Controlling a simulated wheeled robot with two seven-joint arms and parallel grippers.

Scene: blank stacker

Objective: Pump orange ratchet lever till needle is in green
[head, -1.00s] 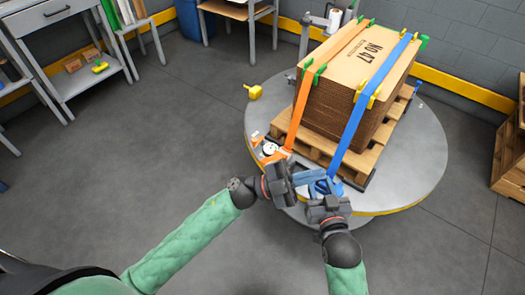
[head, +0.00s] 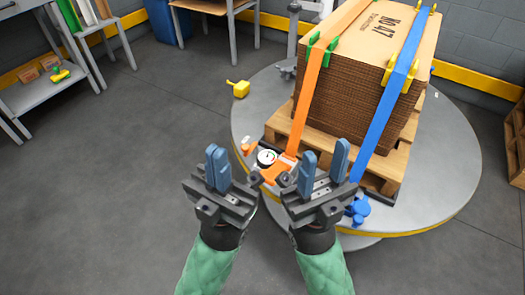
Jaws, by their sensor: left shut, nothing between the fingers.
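The orange strap (head: 307,100) runs down the front of the box stack to an orange ratchet (head: 277,174) at the pallet's near edge. Its lever cannot be told apart clearly, and my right gripper partly covers that area. A round white gauge (head: 266,158) sits beside the ratchet; its needle and green zone are too small to read. My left gripper (head: 217,162) is shut and empty, left of the gauge and apart from it. My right gripper (head: 324,165) is open and empty, just right of the orange ratchet.
The blue strap (head: 378,115) ends at a blue ratchet (head: 358,209) close to the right gripper. The box stack (head: 345,90) stands on a wooden pallet (head: 398,160) on a round grey turntable (head: 450,150). A yellow object (head: 239,89) lies at the turntable's left rim.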

